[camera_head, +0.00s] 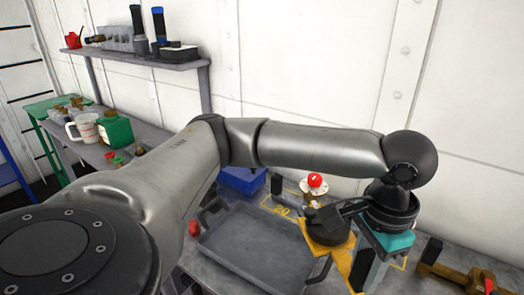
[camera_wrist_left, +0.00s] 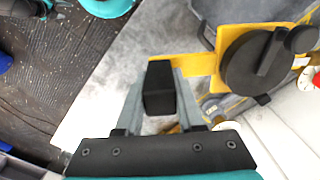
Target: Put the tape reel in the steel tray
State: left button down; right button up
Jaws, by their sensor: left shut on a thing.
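The tape reel (camera_head: 325,229) has a dark round drum with a crank on a yellow frame. My left gripper (camera_head: 366,268) is shut on its black handle; the handle (camera_wrist_left: 160,88) shows between the fingers in the wrist view, with the drum (camera_wrist_left: 258,62) to the upper right. The steel tray (camera_head: 228,262) is grey, shallow and handled, and its visible floor looks empty. In the head view the reel overlaps the tray's right end; its height above the tray is hard to tell. My right gripper is not in view.
A red-knobbed fitting (camera_head: 315,182) stands behind the reel, close to the wall. A blue bin (camera_head: 243,179) is behind the tray. A yellow tool (camera_head: 462,280) lies at the right. A shelf (camera_head: 150,57) with torches hangs at upper left. My left arm hides part of the bench.

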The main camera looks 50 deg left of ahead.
aim_at(254, 247)
jog(key=j+u, duration=0.4)
jog(key=i+j+u, duration=0.1)
jog(key=u, duration=0.25)
jog(key=i+j+u, duration=0.1)
jog(key=j+u, duration=0.3)
